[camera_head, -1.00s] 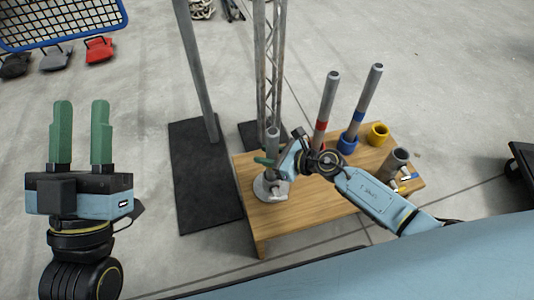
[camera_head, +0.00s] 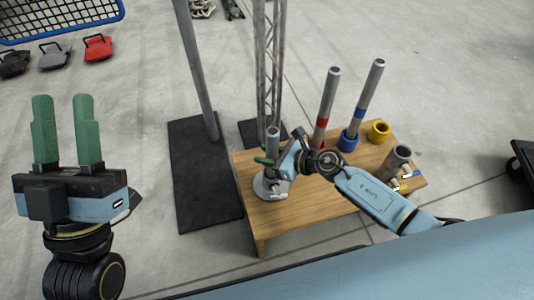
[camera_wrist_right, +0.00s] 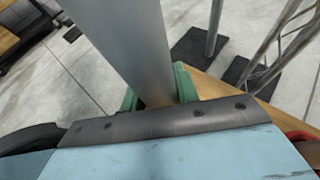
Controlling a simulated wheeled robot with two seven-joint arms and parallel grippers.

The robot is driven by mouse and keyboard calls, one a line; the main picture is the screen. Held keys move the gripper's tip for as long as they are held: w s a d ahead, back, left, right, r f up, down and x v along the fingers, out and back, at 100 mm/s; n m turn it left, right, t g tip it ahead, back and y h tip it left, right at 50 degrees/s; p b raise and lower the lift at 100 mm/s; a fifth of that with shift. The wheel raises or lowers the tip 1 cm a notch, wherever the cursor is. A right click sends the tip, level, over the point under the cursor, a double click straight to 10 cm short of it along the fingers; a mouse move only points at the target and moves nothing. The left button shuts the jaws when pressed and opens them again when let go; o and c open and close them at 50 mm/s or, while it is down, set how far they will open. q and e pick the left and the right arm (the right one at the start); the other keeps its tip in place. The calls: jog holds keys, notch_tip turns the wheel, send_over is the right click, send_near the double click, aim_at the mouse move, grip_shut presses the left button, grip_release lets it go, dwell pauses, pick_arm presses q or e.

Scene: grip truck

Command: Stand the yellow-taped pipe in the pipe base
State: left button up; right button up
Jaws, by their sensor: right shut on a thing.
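In the right wrist view the pipe (camera_wrist_right: 128,40) runs up between the green fingers (camera_wrist_right: 158,92). No yellow tape shows clearly on it, and my gripper hides part of its lower length. My left gripper (camera_head: 64,130) is open and empty, off the table at the left.
A red-taped pipe (camera_head: 326,105) and a blue-taped pipe (camera_head: 366,100) stand on the wooden table (camera_head: 310,208). An empty yellow ring (camera_head: 380,131) and a grey cylinder (camera_head: 396,160) are to their right. A post on a black mat (camera_head: 203,190) and a truss (camera_head: 268,60) stand nearby.

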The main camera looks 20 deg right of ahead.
pick_arm(q)
jog(key=shift+f, duration=0.2)
pick_arm(e)
jog(key=shift+f, duration=0.2)
jog(key=o, duration=1.2)
jog(key=shift+s+d+r, duration=0.1)
jog(key=shift+s+d, duration=0.15)
pick_arm(q)
jog(key=shift+w+d+f+g+y+p, duration=0.15)
jog(key=shift+w+f+g+y+p, duration=0.2)
jog(key=shift+w+f+g+p, duration=0.7)
jog(key=shift+w+d+f+g+y+p, duration=0.15)
jog(key=shift+w+f+g+y+p, duration=0.35)
jog(key=shift+g, duration=0.95)
pick_arm(e)
jog(key=v, duration=1.2)
jog(key=shift+s+d, duration=0.15)
jog(key=shift+d, duration=0.05)
pick_arm(q)
jog(key=shift+f, duration=0.2)
pick_arm(e)
jog(key=shift+r, duration=0.15)
